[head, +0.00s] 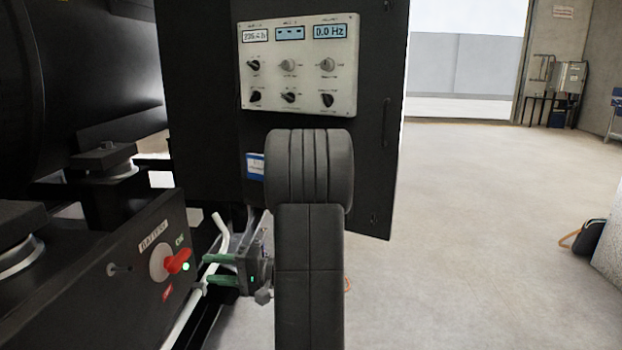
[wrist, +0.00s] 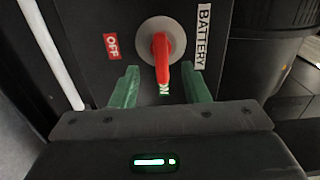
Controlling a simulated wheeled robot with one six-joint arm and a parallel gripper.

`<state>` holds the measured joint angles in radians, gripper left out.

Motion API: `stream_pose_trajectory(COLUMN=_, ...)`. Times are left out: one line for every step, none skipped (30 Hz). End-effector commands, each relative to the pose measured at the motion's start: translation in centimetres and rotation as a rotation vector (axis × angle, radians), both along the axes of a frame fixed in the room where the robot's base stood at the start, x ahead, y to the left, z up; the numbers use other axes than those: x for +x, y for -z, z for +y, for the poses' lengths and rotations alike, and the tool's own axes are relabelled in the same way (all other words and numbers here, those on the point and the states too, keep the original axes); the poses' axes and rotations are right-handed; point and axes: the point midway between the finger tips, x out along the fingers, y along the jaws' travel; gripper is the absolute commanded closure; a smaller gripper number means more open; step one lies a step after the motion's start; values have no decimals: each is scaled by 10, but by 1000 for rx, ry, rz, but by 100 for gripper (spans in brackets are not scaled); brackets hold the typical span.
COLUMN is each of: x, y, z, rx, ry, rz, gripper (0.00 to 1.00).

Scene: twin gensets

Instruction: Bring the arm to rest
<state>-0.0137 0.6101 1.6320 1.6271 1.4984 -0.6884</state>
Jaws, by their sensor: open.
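My gripper (head: 212,270) is at the left of centre in the head view, with its green fingers pointing left toward the battery panel. In the wrist view my gripper (wrist: 156,88) is open, with its two fingers apart and nothing held between them. The red battery switch handle (head: 178,261) sits on a round pale base on the black panel, just beyond the fingertips. In the wrist view the red handle (wrist: 161,60) points toward the green ON label, which it partly covers. A red OFF label (wrist: 112,46) is at its left. My dark arm hides part of the cabinet.
A black cabinet (head: 205,60) with a pale control panel (head: 300,92) of knobs and small displays stands behind my arm. One display reads 0.0 Hz. A white pipe (head: 190,305) runs near the gripper. Open floor (head: 480,190) lies to the right, with a dark bag (head: 588,238) at the edge.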

Motion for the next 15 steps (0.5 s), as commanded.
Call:
stream_pose_trajectory(x=0, y=-2, z=-10, rx=0, ry=5, rz=1, gripper=58)
stream_pose_trajectory(x=0, y=-2, z=-15, rx=0, ry=5, rz=1, gripper=58)
stream_pose_trajectory(x=-1, y=-2, z=-22, rx=0, ry=4, rz=1, gripper=58)
stream_pose_trajectory(x=-1, y=-2, z=-27, rx=-1, ry=5, rz=1, gripper=58)
stream_pose_trajectory(x=-2, y=-2, z=-32, rx=0, ry=4, rz=2, gripper=58)
stream_pose_trajectory(x=-2, y=-2, z=-38, rx=0, ry=4, rz=2, gripper=58)
stream_pose_trajectory(x=-3, y=-1, z=-43, rx=-1, ry=4, rz=2, gripper=58)
stream_pose_trajectory(x=-3, y=-1, z=-48, rx=0, ry=3, rz=2, gripper=58)
stream_pose_trajectory(x=-4, y=-2, z=-54, rx=1, ry=4, rz=2, gripper=58)
stream_pose_trajectory(x=-4, y=-1, z=-55, rx=0, ry=2, rz=1, gripper=58)
stream_pose_trajectory(x=-4, y=2, z=-46, rx=1, ry=-3, rz=-1, gripper=58)
stream_pose_trajectory(x=-4, y=3, z=-38, rx=0, ry=-5, rz=-1, gripper=58)
stream_pose_trajectory(x=-4, y=3, z=-33, rx=-1, ry=-5, rz=-1, gripper=58)
stream_pose_trajectory(x=-3, y=3, z=-28, rx=0, ry=-5, rz=-1, gripper=58)
stream_pose_trajectory(x=-3, y=3, z=-21, rx=1, ry=-5, rz=-2, gripper=58)
